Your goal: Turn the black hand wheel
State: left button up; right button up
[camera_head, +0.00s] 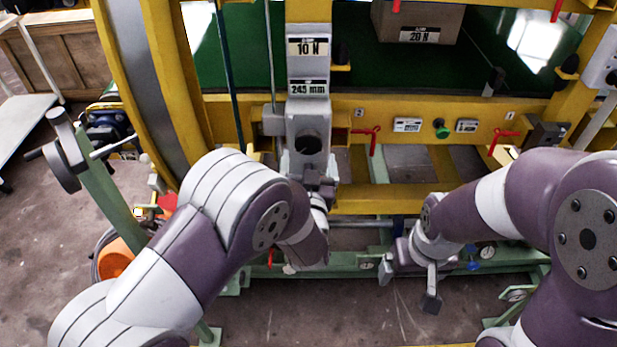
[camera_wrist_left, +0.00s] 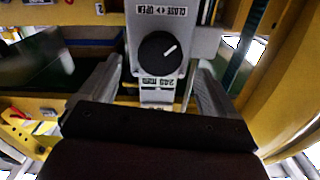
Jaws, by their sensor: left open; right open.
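A round black knob (camera_head: 308,143) sits on the lower front of a grey upright unit (camera_head: 308,72). In the left wrist view the black knob (camera_wrist_left: 158,53) has a white pointer line, beneath a CLOSE/OPEN label. My left gripper (camera_head: 312,184) is open just below the knob in the head view. Its two fingers (camera_wrist_left: 156,72) frame the knob in the wrist view, and I see no contact. A dark wheel with a crank handle (camera_head: 63,165) stands on a green post at the far left. My right gripper (camera_head: 409,284) is open and empty, pointing down at the lower right.
A yellow frame (camera_head: 385,200) surrounds the unit. Red valve handles (camera_head: 368,138) and a green button (camera_head: 441,129) sit on its crossbar. A cardboard box (camera_head: 418,20) lies on the green belt behind. Green rails (camera_head: 340,268) run below, with bare floor in front.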

pick_arm(q)
jog(key=s, duration=0.6)
jog(key=shift+s, duration=0.35)
jog(key=s+d+f+m+g+h, duration=0.2)
jog(key=s+f+g+h, duration=0.1)
jog(key=s+f+g, duration=0.55)
jog(key=s+a+r+n+g+y+p, duration=0.1)
jog(key=s+a+r+g+p, duration=0.1)
jog(key=a, duration=0.8)
jog(key=s+a+r+n+g+y+p, duration=0.2)
jog(key=s+a+r+g, duration=0.3)
jog(key=a, duration=0.5)
jog(key=shift+s+a+r+g+p, duration=0.2)
jog(key=shift+r+g+p, duration=0.3)
jog(key=shift+r, duration=0.2)
